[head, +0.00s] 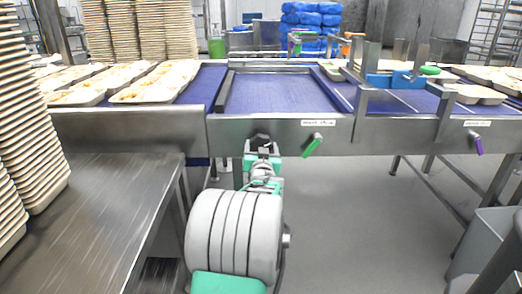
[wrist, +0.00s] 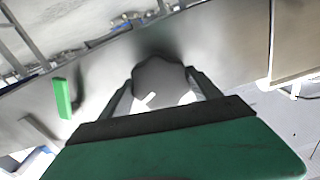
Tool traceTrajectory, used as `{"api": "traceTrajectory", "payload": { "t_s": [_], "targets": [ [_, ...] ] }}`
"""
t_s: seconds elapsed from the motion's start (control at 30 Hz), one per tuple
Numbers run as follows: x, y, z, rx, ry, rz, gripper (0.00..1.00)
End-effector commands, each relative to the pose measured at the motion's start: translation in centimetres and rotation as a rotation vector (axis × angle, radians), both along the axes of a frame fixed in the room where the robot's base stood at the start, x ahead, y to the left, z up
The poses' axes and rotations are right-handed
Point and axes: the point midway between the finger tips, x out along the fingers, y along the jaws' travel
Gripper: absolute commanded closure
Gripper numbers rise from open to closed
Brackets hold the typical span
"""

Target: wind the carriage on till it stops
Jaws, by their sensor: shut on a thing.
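My gripper (head: 262,148) is at the steel front rail of the conveyor, left of a green handle (head: 312,146). In the wrist view my gripper (wrist: 160,84) is shut on a dark grey, faceted knob (wrist: 162,72), with one finger on each side. A short white mark shows on the knob's face. In the head view the knob (head: 261,138) is partly covered by my gripper. A blue block with upright metal plates (head: 403,79) stands across the belt at the right; I cannot tell whether this is the carriage.
The steel front rail (head: 150,128) runs across the view, with a blue belt (head: 275,92) behind it. Filled trays (head: 157,84) lie at the left. A steel table (head: 110,190) with stacked trays (head: 28,130) stands at the near left. A purple handle (head: 477,144) hangs at the right.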

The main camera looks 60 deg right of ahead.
Motion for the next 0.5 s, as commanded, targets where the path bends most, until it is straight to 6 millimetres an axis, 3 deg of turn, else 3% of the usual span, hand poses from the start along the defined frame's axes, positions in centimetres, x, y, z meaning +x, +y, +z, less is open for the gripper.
{"api": "traceTrajectory", "payload": {
  "t_s": [0.5],
  "targets": [
    [-0.1, -0.03, -0.44, -0.119, 0.241, -0.002, 0.64]
  ]
}}
